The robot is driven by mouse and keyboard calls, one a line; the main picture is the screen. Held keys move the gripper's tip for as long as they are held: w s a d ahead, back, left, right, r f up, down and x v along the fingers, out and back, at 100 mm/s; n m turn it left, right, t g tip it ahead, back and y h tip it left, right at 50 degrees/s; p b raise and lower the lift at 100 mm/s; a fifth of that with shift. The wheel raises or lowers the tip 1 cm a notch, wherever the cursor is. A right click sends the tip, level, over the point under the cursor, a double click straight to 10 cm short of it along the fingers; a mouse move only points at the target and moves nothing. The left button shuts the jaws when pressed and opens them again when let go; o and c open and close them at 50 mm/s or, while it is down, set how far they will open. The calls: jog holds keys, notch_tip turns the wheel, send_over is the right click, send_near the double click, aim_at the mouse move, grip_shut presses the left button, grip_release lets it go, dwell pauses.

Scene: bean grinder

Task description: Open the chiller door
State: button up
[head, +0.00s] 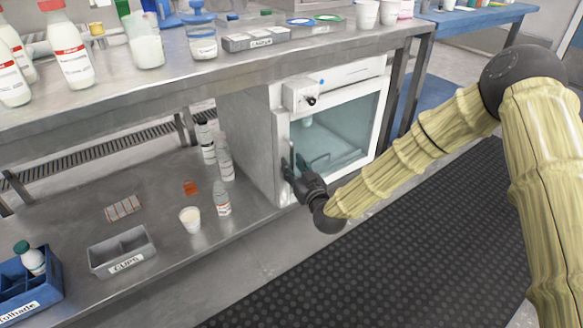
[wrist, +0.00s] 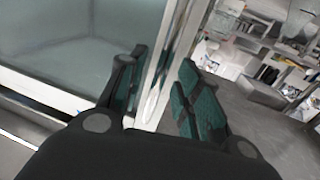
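The chiller (head: 255,150) is a white box under the steel bench, with a framed glass door (head: 338,130) that looks shut in the head view. An upright handle (head: 287,160) runs down the door's left edge. My gripper (head: 294,172) is at this handle, low on the left side of the door. In the wrist view, my gripper's (wrist: 162,72) two green-padded fingers stand apart on either side of the bright metal handle (wrist: 160,75). The left finger is close to the handle, and a gap shows beside the right one. Whether either finger touches it is unclear.
A knob panel (head: 303,96) sits above the door. The steel bench top (head: 200,85) overhangs the chiller. Dark matting (head: 430,230) in front is clear.

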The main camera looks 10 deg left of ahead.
jog(key=shift+w+a, duration=0.4)
jog(key=shift+w, duration=0.2)
grip_shut()
